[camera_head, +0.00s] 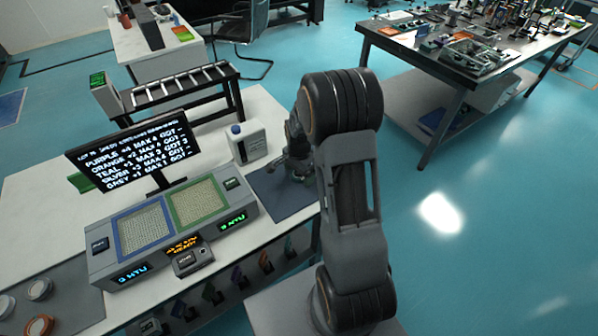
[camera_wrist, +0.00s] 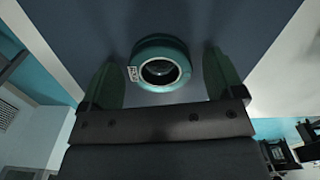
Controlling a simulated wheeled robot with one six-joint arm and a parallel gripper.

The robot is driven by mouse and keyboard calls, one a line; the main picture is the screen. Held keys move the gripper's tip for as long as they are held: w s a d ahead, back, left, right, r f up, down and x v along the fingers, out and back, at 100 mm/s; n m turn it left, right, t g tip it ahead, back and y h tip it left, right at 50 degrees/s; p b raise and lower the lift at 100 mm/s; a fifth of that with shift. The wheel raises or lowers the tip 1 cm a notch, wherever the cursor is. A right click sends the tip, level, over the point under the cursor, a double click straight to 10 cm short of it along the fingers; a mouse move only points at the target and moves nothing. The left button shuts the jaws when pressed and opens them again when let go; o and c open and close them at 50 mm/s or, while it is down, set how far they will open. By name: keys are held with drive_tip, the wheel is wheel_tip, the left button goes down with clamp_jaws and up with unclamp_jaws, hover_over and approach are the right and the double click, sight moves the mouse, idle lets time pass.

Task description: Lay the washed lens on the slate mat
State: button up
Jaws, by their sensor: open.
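The slate mat (camera_head: 275,190) lies at the right end of the white bench, and it fills much of the wrist view (camera_wrist: 75,25). A teal-ringed lens (camera_wrist: 160,46) with a small white label sits between my fingers in the wrist view. It appears to lie on the mat, though contact underneath is hidden. My gripper (camera_wrist: 161,68) is open, with a dark green finger on each side of the lens and gaps showing. In the head view my gripper (camera_head: 297,170) is low over the mat, and the lens cannot be made out there.
A white jug (camera_head: 247,143) stands just behind the mat. Left of it are a grey station with a blue-framed pad (camera_head: 144,228) and a green-framed pad (camera_head: 198,203), and a text screen (camera_head: 133,153). A roller rack (camera_head: 180,88) stands behind. Another table (camera_head: 440,60) is at right.

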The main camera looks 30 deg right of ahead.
wheel_tip(320, 180, up, 12)
drive_tip(key=f, duration=0.1)
drive_tip(key=s+a+r+n+t, duration=0.2)
drive_tip(key=s+a+r+n, duration=0.2)
drive_tip(key=s+n, duration=0.3)
drive_tip(key=s+a+r+n+t, duration=0.2)
drive_tip(key=s+a+r+n, duration=0.3)
drive_tip(key=s+n, duration=0.2)
drive_tip(key=shift+s+a+b, duration=0.3)
drive_tip(key=shift+s, duration=0.75)
